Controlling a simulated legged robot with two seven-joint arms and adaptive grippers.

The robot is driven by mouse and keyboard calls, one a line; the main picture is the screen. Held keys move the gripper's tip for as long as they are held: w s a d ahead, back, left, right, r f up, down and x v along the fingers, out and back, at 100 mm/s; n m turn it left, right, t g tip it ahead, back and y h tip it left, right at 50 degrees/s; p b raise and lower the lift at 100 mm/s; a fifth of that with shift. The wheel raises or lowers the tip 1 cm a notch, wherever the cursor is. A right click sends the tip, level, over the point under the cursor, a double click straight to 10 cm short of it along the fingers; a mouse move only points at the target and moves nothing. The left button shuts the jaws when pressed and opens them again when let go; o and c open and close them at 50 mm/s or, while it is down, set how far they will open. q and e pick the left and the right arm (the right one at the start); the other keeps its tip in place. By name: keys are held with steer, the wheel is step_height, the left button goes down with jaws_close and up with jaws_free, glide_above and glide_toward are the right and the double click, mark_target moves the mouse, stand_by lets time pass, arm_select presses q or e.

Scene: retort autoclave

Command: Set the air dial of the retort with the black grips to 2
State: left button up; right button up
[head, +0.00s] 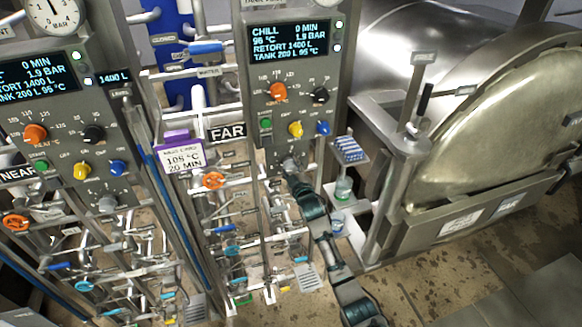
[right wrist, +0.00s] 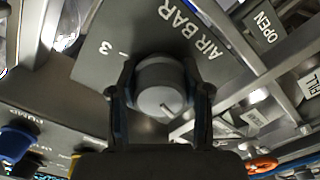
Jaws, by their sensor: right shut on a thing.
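The far control panel (head: 292,80) has a screen reading CHILL, 96 °C, 1.9 BAR. My right gripper (head: 289,166) is at its lower part and covers most of the dial there. In the right wrist view, the gripper's two fingers (right wrist: 160,95) are shut on the sides of a round grey air dial (right wrist: 158,82). The far retort (head: 505,120) has a lever with a black grip (head: 425,98). My left gripper is not in view.
The near panel (head: 50,120) stands at left with its own grey dial (head: 106,204). A card (head: 182,157) reading 105 °C, 20 MIN hangs between the panels. Pipes and valves crowd below. Orange, black, green, yellow and blue (head: 323,127) controls sit above my gripper.

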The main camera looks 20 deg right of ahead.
steer(key=m+p, duration=0.1)
steer(key=m, duration=0.2)
steer(key=shift+a+r+m+p, duration=0.1)
steer(key=shift+r+m+p, duration=0.1)
steer(key=shift+m+p, duration=0.2)
steer(key=m+p, duration=0.1)
steer(key=m, duration=0.3)
steer(key=shift+r+m+p, duration=0.1)
steer(key=shift+m+p, duration=0.2)
steer(key=shift+p, duration=0.1)
steer(key=m+p, duration=0.1)
steer(key=m, duration=0.3)
steer(key=shift+r+m, duration=0.1)
steer(key=shift+m, duration=0.2)
steer(key=shift+m+p, duration=0.75)
steer(key=shift+m, duration=1.25)
steer(key=o, duration=1)
steer(key=shift+o, duration=0.8)
steer(key=shift+f, duration=0.2)
